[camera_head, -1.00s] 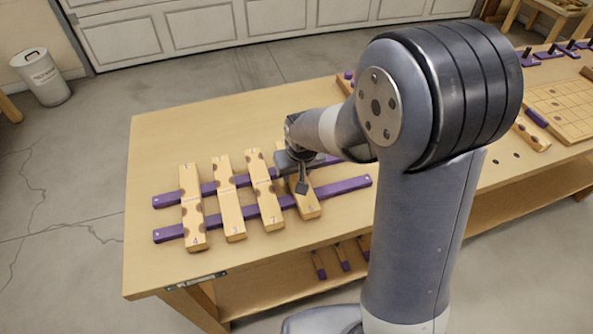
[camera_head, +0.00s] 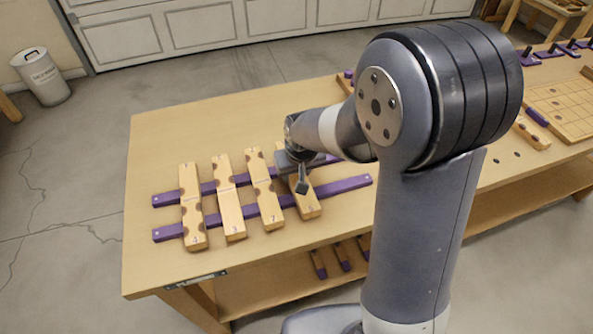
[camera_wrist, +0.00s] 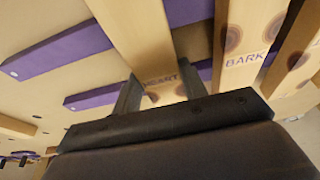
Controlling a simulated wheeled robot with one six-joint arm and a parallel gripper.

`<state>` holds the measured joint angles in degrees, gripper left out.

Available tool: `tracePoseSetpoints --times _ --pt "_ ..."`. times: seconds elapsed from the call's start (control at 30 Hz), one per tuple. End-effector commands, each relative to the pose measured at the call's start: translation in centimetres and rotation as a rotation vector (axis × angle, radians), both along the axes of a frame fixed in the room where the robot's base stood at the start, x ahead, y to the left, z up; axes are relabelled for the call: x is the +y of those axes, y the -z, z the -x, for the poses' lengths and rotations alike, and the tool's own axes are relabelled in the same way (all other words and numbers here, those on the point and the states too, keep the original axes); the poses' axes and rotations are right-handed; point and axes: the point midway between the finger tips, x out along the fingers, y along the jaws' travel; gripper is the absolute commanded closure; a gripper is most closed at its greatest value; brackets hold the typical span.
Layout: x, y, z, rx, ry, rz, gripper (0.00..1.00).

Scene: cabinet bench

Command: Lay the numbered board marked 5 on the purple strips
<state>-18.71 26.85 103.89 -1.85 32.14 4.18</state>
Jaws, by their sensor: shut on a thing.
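Two purple strips (camera_head: 345,186) run side by side across the bench; they also show in the wrist view (camera_wrist: 65,48). A pale wooden board (camera_head: 309,207) lies across them as the rightmost of the row, its small digit too blurred to read surely. My gripper (camera_head: 299,178) is above its far part, shut on it. In the wrist view the fingers (camera_wrist: 160,90) straddle this board (camera_wrist: 140,35), with "HEART" lettering partly visible between them. My gripper hides the board's far end in the head view.
Three other numbered boards lie across the strips to the left: one (camera_head: 191,205), another (camera_head: 230,200) and one beside mine (camera_head: 264,190). The neighbour reads "BARK" (camera_wrist: 245,58) in the wrist view. The front strip's right end is bare. A gridded board (camera_head: 560,108) lies far right.

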Motion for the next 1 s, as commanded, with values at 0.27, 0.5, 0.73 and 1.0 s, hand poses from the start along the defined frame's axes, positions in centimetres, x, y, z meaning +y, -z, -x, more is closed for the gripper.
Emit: tracePoseSetpoints --times 0.27,0.5,0.73,1.0 --pt "0.01 0.03 -0.03 -0.001 0.000 0.000 0.86" --pt "0.01 0.02 -0.03 -0.001 0.000 0.000 0.58" --pt "0.01 0.04 -0.02 -0.001 0.000 0.000 0.39" --pt "0.00 0.07 0.01 0.000 0.000 0.000 0.34"
